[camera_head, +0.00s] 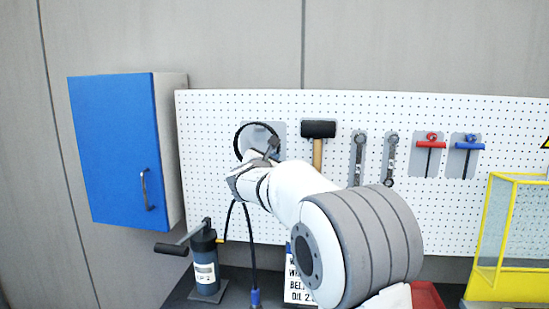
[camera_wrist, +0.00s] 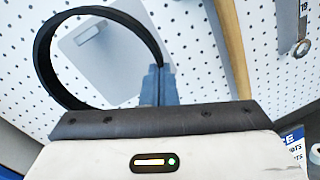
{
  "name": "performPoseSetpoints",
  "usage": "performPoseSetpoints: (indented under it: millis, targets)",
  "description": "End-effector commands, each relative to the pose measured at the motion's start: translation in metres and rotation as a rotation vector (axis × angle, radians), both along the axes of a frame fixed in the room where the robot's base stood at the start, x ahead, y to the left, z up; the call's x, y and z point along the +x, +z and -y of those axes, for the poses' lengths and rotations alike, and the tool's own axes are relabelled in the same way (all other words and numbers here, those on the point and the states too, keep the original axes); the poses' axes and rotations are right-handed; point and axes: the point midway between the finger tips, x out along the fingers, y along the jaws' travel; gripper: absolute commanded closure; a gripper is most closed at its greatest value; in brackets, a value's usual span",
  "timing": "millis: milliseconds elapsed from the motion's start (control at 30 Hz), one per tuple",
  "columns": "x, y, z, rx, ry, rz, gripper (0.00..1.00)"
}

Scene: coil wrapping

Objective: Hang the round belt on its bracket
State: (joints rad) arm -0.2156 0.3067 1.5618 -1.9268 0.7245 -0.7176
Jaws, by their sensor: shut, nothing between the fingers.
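The round belt is a black ring (camera_head: 237,140) in front of the pegboard, left of the hammer. In the wrist view the belt (camera_wrist: 42,62) arcs over the left half, and its right side runs to my fingers. Its bracket is a grey plate (camera_wrist: 118,62) with a small peg, seen through the ring; the plate also shows in the head view (camera_head: 279,129). I cannot tell whether the belt rests on the peg. My gripper (camera_wrist: 159,80) is shut at the belt's right edge, its fingers together. The belt's lower part is hidden behind my gripper.
A hammer (camera_head: 318,130) hangs close on the right, its handle near my gripper. Wrenches (camera_head: 390,160) and red and blue T-handle tools (camera_head: 466,142) hang further right. A blue cabinet (camera_head: 115,150) stands left, a pump-like bottle (camera_head: 205,262) below, and a yellow frame (camera_head: 485,235) at far right.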

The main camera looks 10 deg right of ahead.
Motion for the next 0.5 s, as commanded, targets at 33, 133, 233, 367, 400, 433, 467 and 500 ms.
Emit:
performPoseSetpoints:
  millis: [33,133,233,367,400,433,467,500]
  targets:
    - [0.003,0.001,0.001,0.0,-0.001,-0.002,1.0]
    - [0.007,0.001,0.002,0.0,0.0,0.0,1.0]
    - [0.012,0.001,0.003,-0.001,0.001,0.0,1.0]
    - [0.018,0.0,0.005,-0.001,0.001,0.0,1.0]
    - [0.02,0.0,0.006,-0.001,0.001,0.0,1.0]
    - [0.022,0.0,0.006,0.0,0.001,0.0,1.0]
    - [0.023,0.0,0.007,0.0,0.001,0.0,1.0]
    - [0.025,0.0,0.008,0.0,0.0,0.0,1.0]
